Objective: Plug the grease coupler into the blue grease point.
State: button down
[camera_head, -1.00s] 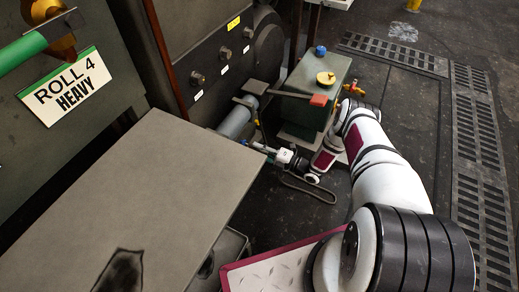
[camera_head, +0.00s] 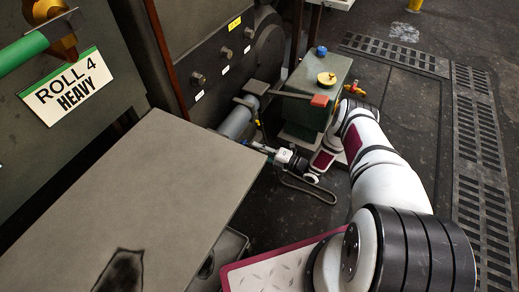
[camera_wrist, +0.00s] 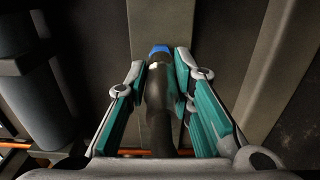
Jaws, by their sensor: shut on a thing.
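My gripper (camera_wrist: 160,72) is shut on the grease coupler (camera_wrist: 158,105), a dark, rounded body between its teal finger pads in the wrist view. A blue piece (camera_wrist: 160,49), which looks like the blue grease point, shows straight beyond the coupler's far end. The coupler's end meets or overlaps its lower edge in the picture; I cannot tell whether they touch or are joined. In the head view my gripper (camera_head: 265,149) is low beside the machine, pointing left, partly behind the grey plate's edge. The coupler is too small to make out clearly there.
A grey plate (camera_head: 150,190) fills the lower left. A grey cylinder (camera_head: 236,121) stands just above my gripper. A green box (camera_head: 327,110) with a red-ended lever (camera_head: 319,100) is to the right. Open floor lies further right.

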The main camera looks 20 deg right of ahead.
jog(key=shift+x, duration=0.85)
jog(key=c, duration=1)
grip_release()
jog(key=shift+o, duration=0.2)
jog(key=v, duration=0.7)
jog(key=shift+s+d, duration=0.1)
jog(key=shift+d, duration=0.05)
dwell(0.4)
